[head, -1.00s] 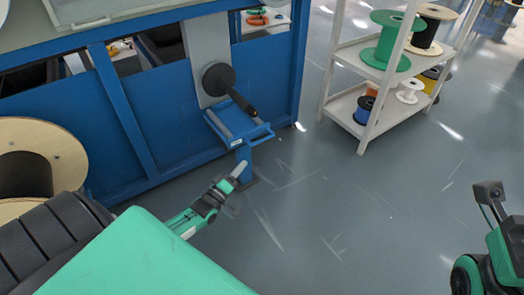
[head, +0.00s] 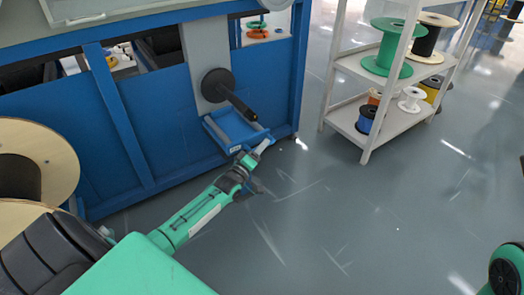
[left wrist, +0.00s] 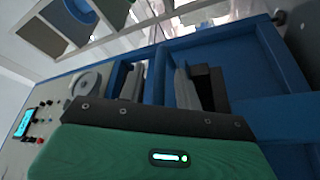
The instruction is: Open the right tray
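The blue tray (head: 237,128) sits low on the front of the blue machine, below a black round spindle (head: 228,92). My left gripper (head: 262,146) is at the tray's front right edge, and its tip overlaps that edge in the head view. In the left wrist view, my left gripper (left wrist: 157,84) has its two grey fingers apart, with a blue bar showing between them. Contact with the bar cannot be told. Blue walls, likely of the tray or machine frame, fill the right of that view. My right gripper is out of view.
A white shelf (head: 345,112) with several cable spools stands to the right of the machine. A large wooden spool (head: 45,150) is at the left. The grey floor (head: 340,215) between the machine and shelf is clear.

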